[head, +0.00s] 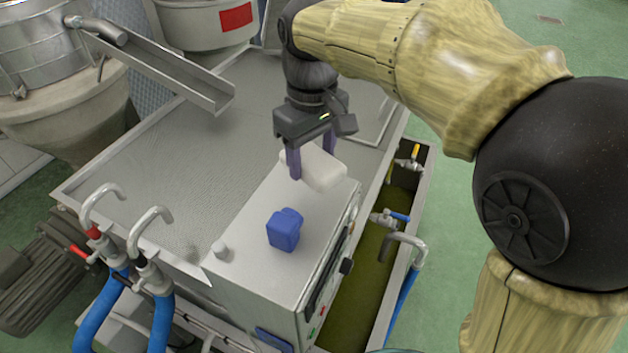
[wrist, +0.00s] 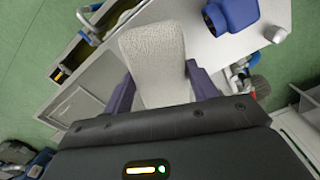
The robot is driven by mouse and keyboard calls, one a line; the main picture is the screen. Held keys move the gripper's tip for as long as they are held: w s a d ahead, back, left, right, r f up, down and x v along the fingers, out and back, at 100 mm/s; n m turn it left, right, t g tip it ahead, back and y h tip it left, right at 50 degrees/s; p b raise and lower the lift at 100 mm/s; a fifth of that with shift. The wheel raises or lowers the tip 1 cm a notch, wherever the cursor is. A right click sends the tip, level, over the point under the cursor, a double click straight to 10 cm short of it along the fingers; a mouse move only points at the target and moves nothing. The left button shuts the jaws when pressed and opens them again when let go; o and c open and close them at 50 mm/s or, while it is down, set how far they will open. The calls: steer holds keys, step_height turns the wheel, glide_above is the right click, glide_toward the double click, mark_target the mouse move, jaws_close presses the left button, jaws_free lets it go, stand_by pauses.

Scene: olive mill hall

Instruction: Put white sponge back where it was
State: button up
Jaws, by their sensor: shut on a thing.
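The white sponge (head: 322,169) is a pale rounded block at the far end of the grey control box top, in the head view. My gripper (head: 318,165) is shut on it, with a finger on either side. In the wrist view the sponge (wrist: 155,62) shows its speckled face between the two dark blue fingers (wrist: 158,88). Whether the sponge touches the box top or hangs just above it, I cannot tell. The finger on the far side is partly hidden by the sponge in the head view.
A blue bottle-like object (head: 284,231) stands on the control box top (head: 258,262), nearer than the sponge, with a small pale knob (head: 220,250) to its left. A wide mesh-covered tray (head: 190,150) lies behind. A trough with valves (head: 392,217) runs along the right.

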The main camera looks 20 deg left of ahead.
mark_target(313, 195)
step_height(313, 195, down, 2)
steer(key=shift+s+f, duration=0.15)
steer(key=shift+f, duration=0.1)
steer(key=shift+f+p, duration=0.7)
steer(key=shift+f, duration=1.3)
steer(key=o, duration=0.9)
steer(key=shift+r, duration=0.15)
step_height(313, 195, up, 12)
steer(key=shift+f+b, duration=0.1)
steer(key=shift+b, duration=0.85)
